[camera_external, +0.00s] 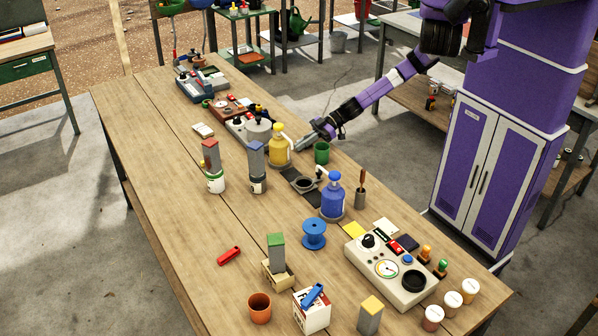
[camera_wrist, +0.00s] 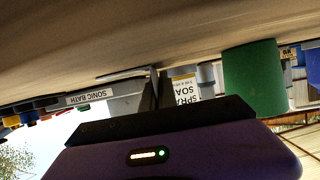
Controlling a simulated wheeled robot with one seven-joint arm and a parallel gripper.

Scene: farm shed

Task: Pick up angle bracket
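The angle bracket (camera_wrist: 122,75) is a thin grey metal L in the wrist view, which is upside down with the wooden tabletop above. Its flat leg points left and its other leg stands between the two dark fingers of my gripper (camera_wrist: 155,92). The fingers are close together and look shut on that leg. In the external view my gripper (camera_external: 308,140) is low at the right edge of the workbench, with the bracket too small to make out clearly. I cannot tell whether the bracket touches the table.
A green cup (camera_external: 321,152) stands just beside my gripper; it also shows in the wrist view (camera_wrist: 254,76). A yellow pump bottle (camera_external: 279,150) is on the other side. A blue pump bottle (camera_external: 333,198) and several blocks, tins and devices crowd the workbench (camera_external: 180,220).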

